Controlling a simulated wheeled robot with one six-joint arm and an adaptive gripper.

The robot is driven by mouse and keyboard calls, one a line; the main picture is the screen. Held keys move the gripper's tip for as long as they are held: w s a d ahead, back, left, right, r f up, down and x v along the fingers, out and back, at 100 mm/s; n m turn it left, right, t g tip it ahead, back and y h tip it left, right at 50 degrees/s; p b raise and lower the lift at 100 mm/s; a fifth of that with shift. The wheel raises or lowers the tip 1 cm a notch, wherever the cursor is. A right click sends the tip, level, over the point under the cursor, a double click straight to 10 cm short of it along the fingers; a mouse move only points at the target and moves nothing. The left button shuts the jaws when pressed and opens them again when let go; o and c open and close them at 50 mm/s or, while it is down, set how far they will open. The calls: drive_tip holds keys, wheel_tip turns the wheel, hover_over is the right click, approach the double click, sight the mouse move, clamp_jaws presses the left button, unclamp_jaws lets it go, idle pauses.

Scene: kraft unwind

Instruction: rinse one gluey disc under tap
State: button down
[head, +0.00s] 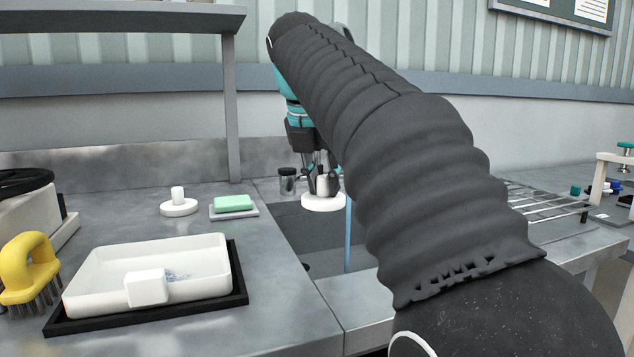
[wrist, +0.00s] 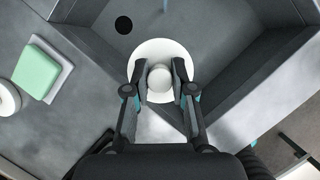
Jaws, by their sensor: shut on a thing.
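My gripper (head: 322,182) is shut on the knob of a white disc (head: 323,204). In the wrist view the fingers (wrist: 160,80) close on both sides of the round knob, and the disc's flat rim (wrist: 158,46) shows around it. The disc is held level over the dark sink basin (head: 308,232). A thin blue water stream (head: 348,240) falls just right of the disc in the head view. In the wrist view the stream (wrist: 137,7) shows beyond the disc, apart from it. The tap is hidden behind my arm. Glue on the disc cannot be made out.
A second white knobbed disc (head: 179,206) and a green sponge (head: 233,203) on a tray sit left of the sink. A wire rack (head: 540,200) stands right.

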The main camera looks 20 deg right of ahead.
drive_tip(key=w+d+f+p, duration=0.1)
drive_tip(key=w+d+p, duration=0.1)
drive_tip(key=w+d, duration=0.4)
drive_tip(key=shift+w+f, duration=0.3)
drive_tip(key=shift+f, duration=0.1)
idle(0.3)
drive_tip(key=shift+s+d, duration=0.1)
idle(0.5)
drive_tip(key=shift+s+d+p, duration=0.3)
drive_tip(key=shift+d, duration=0.05)
drive_tip(key=shift+w+a, duration=0.15)
drive_tip(key=shift+a, duration=0.05)
drive_tip(key=shift+w+a, duration=0.25)
